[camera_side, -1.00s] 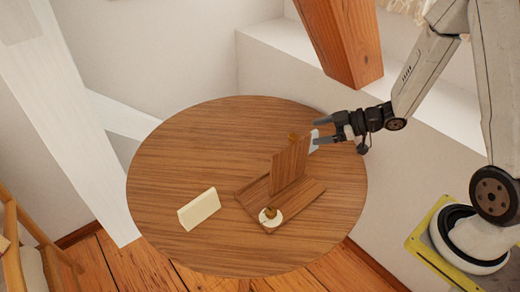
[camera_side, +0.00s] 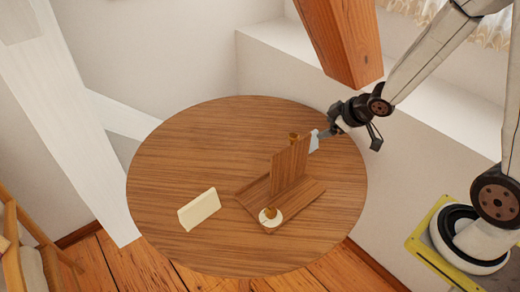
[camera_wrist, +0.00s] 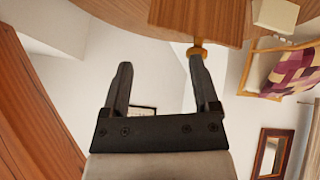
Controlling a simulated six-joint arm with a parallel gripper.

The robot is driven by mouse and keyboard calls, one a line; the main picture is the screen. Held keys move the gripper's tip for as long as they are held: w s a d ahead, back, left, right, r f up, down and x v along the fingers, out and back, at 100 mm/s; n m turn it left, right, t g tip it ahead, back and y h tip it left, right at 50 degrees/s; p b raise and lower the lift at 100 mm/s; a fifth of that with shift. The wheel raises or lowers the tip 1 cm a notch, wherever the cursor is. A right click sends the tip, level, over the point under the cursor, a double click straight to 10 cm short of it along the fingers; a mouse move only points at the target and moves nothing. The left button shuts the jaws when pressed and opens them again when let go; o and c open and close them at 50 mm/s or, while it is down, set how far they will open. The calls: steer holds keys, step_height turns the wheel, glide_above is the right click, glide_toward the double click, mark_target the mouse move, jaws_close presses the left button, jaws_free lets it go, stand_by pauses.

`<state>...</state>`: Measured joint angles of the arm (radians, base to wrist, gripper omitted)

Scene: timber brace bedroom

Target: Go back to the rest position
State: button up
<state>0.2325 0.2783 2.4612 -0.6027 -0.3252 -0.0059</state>
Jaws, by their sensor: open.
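My gripper (camera_side: 326,134) is at the right edge of the round wooden table, behind the upright wooden board (camera_side: 290,166) of a small wooden stand. In the wrist view my gripper (camera_wrist: 160,75) has its two fingers spread apart with nothing held between them. A brown knob-like thing (camera_side: 293,137) shows just behind the board, and it also shows beside the right fingertip in the wrist view (camera_wrist: 197,50). I cannot tell whether they touch. A small pale piece (camera_side: 314,141) is beside the fingers, partly hidden.
The round table (camera_side: 170,160) also bears a cream block (camera_side: 199,209) and a white disc with a brown knob (camera_side: 270,216) on the stand's base. A thick timber brace (camera_side: 345,45) hangs close above my gripper. A white wall ledge (camera_side: 430,110) runs along the right.

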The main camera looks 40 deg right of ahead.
steer(key=s+a+r+m+g, duration=0.1)
steer(key=s+a+m+g, duration=0.3)
steer(key=s, duration=0.6)
steer(key=shift+a+r+m+g, duration=0.4)
steer(key=shift+a+g, duration=0.3)
steer(key=shift+a, duration=0.15)
stand_by(0.5)
